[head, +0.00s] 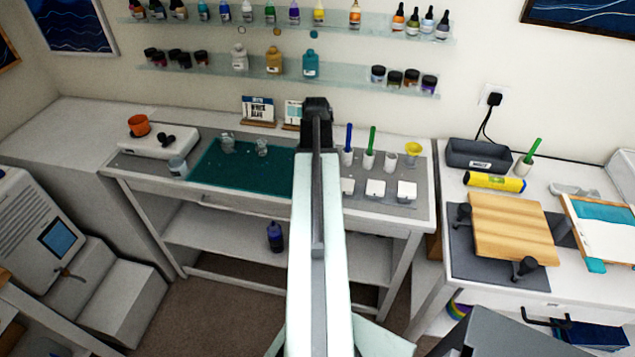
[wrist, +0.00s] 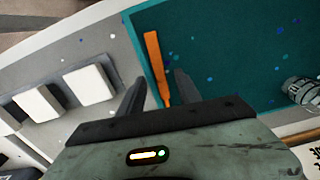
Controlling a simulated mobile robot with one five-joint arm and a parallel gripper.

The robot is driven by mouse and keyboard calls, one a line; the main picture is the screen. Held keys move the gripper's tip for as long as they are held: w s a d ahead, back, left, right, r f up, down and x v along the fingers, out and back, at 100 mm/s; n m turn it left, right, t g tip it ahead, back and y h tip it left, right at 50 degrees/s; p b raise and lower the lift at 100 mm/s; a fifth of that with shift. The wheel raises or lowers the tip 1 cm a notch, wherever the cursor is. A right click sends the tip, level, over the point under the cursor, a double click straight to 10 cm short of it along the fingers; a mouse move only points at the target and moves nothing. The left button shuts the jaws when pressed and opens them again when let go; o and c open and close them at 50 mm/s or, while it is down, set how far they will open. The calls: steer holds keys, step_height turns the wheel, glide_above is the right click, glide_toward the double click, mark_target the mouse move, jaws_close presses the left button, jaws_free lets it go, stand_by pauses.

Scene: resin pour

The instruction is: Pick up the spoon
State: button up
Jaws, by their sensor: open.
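A long, thin orange object (wrist: 155,62), which looks like the spoon, lies on the teal mat (wrist: 225,50) near the mat's edge in the wrist view. Its narrower end points toward my gripper. My gripper (wrist: 158,77) is open, with one dark finger on each side of the orange object in the picture. Nothing is held, and I cannot tell how high the fingers are above the mat. In the head view, my arm hides the orange object, and the mat (head: 225,172) shows to the left of it.
White blocks (wrist: 88,84) lie on the grey surface left of the mat. A clear cup (wrist: 303,90) stands at the right. In the head view, white cups with blue and green sticks (head: 368,160) and a yellow funnel (head: 413,150) stand right of my arm.

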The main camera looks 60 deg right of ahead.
steer(key=shift+f, duration=0.1)
steer(key=shift+f, duration=0.15)
jaws_close()
stand_by(0.3)
